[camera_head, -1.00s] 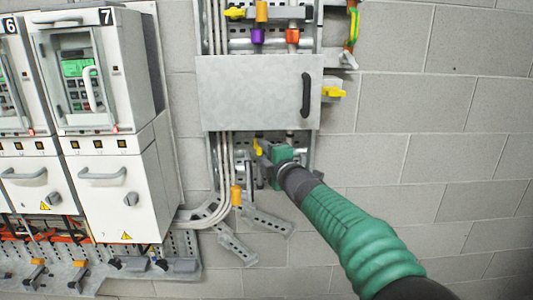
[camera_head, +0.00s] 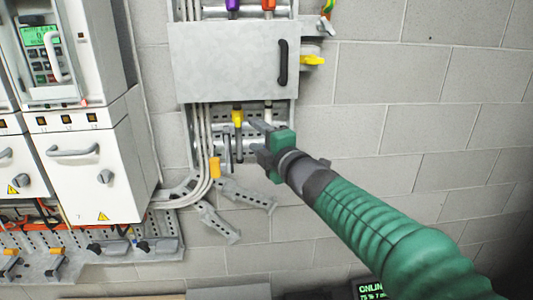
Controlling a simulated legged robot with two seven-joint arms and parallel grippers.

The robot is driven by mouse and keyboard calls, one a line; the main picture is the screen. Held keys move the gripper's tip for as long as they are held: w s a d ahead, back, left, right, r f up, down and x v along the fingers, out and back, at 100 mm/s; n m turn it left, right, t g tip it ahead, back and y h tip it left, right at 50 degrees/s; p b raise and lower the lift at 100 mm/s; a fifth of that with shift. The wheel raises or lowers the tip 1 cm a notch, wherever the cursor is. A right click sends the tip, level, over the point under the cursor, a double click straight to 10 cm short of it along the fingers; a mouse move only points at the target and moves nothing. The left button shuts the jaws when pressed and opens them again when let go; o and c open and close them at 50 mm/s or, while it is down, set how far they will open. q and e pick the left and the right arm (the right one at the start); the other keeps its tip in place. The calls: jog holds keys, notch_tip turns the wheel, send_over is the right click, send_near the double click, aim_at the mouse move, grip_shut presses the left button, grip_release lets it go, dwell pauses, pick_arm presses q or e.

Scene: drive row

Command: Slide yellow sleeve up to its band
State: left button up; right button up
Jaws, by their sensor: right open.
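A small yellow sleeve (camera_head: 238,117) sits on a thin dark vertical rod just below the grey box. A dark band shows just above it, under the box's lower edge. My right gripper (camera_head: 257,141), at the end of a green arm, is open and empty. It is just right of the yellow sleeve and the rod, apart from them in the picture; the depth gap is hard to tell. My left gripper is not in view.
The grey box (camera_head: 225,62) with a black handle is above the gripper. Pale conduits with an orange sleeve (camera_head: 214,167) run down at the left. Metal brackets (camera_head: 245,195) stick out below. White drive cabinets (camera_head: 90,170) stand at left. Bare block wall is at right.

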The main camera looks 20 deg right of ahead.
jog(key=s, duration=0.6)
jog(key=shift+w+d, duration=0.1)
jog(key=shift+d, duration=0.05)
